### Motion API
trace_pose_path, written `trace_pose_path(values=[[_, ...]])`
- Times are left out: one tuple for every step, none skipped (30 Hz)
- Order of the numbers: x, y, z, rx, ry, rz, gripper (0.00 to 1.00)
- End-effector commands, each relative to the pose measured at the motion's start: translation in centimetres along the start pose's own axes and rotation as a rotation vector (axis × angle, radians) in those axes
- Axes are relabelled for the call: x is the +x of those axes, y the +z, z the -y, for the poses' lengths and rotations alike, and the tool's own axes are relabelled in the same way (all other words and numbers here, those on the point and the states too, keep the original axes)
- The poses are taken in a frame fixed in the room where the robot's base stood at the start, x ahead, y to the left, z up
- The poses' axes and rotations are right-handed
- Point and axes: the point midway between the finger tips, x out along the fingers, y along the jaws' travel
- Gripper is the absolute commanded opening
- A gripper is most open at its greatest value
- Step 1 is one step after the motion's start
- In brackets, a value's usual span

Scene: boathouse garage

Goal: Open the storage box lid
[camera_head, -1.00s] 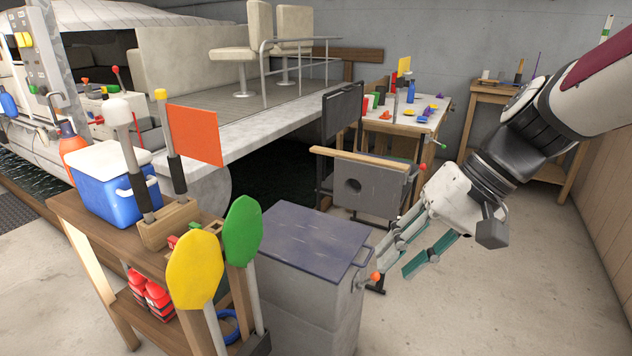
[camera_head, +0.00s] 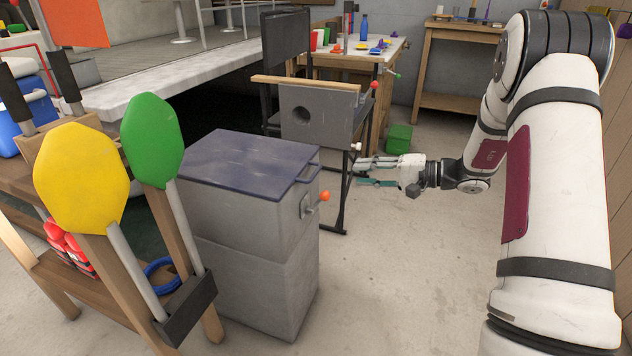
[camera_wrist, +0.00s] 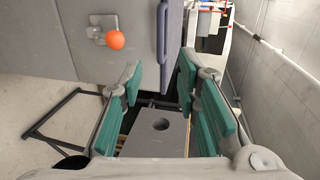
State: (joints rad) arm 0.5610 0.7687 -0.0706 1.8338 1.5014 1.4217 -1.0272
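The grey storage box (camera_head: 260,260) stands on the floor in the middle of the head view. Its dark blue-grey lid (camera_head: 245,162) lies flat and shut. A bar handle (camera_head: 309,171) runs along the lid's right edge; it also shows in the wrist view (camera_wrist: 162,35). Below it, an orange-knobbed latch (camera_head: 324,196) sits on the box's right side, and the knob shows in the wrist view (camera_wrist: 115,40). My gripper (camera_head: 359,172) is open and empty, to the right of the handle and apart from it. In the wrist view its teal finger pads (camera_wrist: 160,85) are spread below the handle.
A grey panel with a round hole (camera_head: 308,118) on a black frame stands just behind the gripper. Yellow (camera_head: 82,178) and green (camera_head: 152,138) paddles rise close to the box's left. A workbench (camera_head: 385,48) is behind.

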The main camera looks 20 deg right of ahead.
Motion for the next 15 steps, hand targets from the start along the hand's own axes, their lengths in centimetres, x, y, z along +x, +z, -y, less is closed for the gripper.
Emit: trace_pose_path(values=[[0.3, -0.1, -0.1, -0.001, -0.002, 0.0, 0.3], [0.6, 0.0, -0.1, -0.002, -0.002, 0.0, 0.3], [1.0, 0.0, 0.0, -0.002, -0.001, 0.001, 0.3], [1.4, 0.0, 0.0, -0.002, -0.001, 0.001, 0.3], [1.8, 0.0, 0.0, -0.002, -0.001, 0.001, 0.3], [2.5, 0.1, -0.1, -0.002, -0.001, 0.003, 0.3], [3.0, 0.1, -0.1, -0.002, -0.001, 0.004, 0.3], [3.6, 0.1, -0.1, -0.002, -0.001, 0.003, 0.3], [4.5, 0.1, -0.1, -0.003, 0.0, 0.004, 0.3], [5.0, 0.1, -0.1, -0.002, 0.0, 0.004, 0.3], [5.6, 0.1, -0.1, -0.002, 0.0, 0.004, 0.3], [6.5, 0.1, -0.1, -0.002, -0.001, 0.004, 0.3], [7.0, 0.1, -0.2, -0.001, 0.0, 0.004, 0.3], [7.6, 0.1, -0.2, -0.001, 0.001, 0.004, 0.3], [8.4, 0.1, -0.1, 0.0, 0.0, 0.004, 0.3]])
